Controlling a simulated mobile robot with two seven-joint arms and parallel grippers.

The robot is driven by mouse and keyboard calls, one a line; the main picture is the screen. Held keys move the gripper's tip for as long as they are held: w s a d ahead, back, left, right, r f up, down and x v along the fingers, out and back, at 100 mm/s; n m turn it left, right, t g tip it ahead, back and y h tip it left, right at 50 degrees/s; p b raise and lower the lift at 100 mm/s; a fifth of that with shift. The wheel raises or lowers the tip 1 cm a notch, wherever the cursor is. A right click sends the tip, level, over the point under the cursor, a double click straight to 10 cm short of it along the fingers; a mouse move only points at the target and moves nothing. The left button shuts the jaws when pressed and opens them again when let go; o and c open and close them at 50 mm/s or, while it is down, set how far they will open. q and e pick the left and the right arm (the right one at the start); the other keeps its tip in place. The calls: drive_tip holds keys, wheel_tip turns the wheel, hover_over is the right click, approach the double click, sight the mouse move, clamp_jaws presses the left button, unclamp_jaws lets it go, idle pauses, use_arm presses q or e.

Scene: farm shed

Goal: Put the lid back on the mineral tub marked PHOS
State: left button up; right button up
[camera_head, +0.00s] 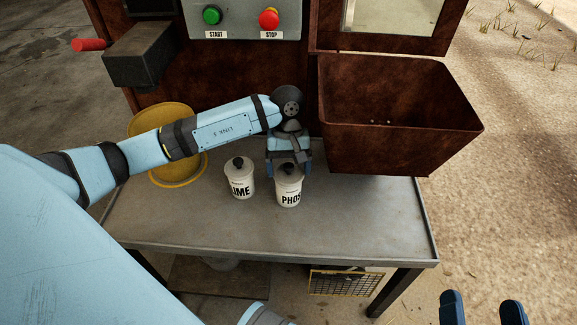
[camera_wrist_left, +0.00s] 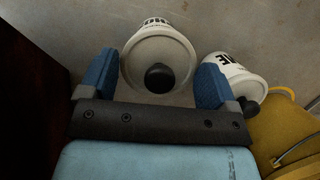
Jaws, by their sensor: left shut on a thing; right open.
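The white PHOS tub (camera_head: 289,197) stands upright on the grey metal table, its label facing me. Its pale lid (camera_head: 284,179) with a black knob lies at the tub's mouth; I cannot tell whether it is fully seated. My left gripper (camera_head: 289,172) is over it from behind, its blue fingers on either side of the lid. In the left wrist view the lid (camera_wrist_left: 136,68) sits between the fingertips (camera_wrist_left: 155,80), and I read the left gripper as shut on it. My right gripper (camera_head: 482,310) is open and empty at the bottom right, off the table.
A second lidded white tub (camera_head: 240,184), label reading "IME", stands close to the left. A rusty brown bin (camera_head: 400,145) overhangs the back right. The table's front (camera_head: 300,232) is clear.

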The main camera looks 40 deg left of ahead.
use_arm(q)
drive_tip(key=shift+b, duration=0.3)
idle(0.7)
drive_tip(key=o, duration=0.7)
drive_tip(key=shift+r, duration=0.1)
drive_tip(key=shift+r+p, duration=1.6)
drive_tip(key=shift+r, duration=1.75)
drive_tip(key=shift+c, duration=0.4)
